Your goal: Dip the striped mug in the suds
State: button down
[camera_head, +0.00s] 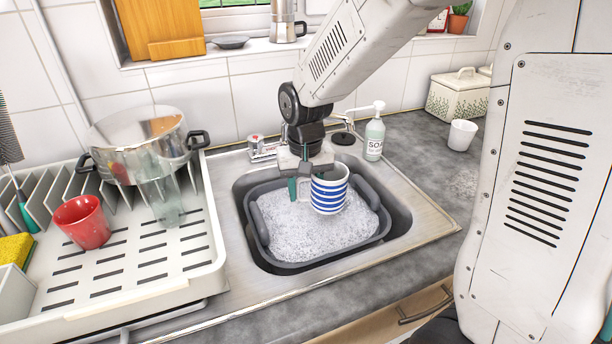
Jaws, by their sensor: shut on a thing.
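A white mug with blue stripes (330,192) is upright over the grey washing-up basin (262,247) in the sink. White suds (310,232) fill the basin. My gripper (306,185) points down and is shut on the mug at its left side, where the handle seems to be. The mug's lower part overlaps the suds in the view; I cannot tell whether its base touches them. The mug's far side and part of the grip are hidden.
A white dish rack (212,270) at left holds a red mug (82,222), a glass (162,200) and a steel pot (138,140). A soap bottle (374,138) stands behind the sink at right, with a white cup (462,135) farther right. The tap is partly hidden behind my gripper.

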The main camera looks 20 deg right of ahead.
notch_tip(320, 180, down, 15)
dwell(0.8)
dwell(0.4)
jog(key=shift+d, duration=1.5)
jog(key=shift+a, duration=1.5)
notch_tip(320, 180, up, 19)
jog(key=shift+f, duration=0.1)
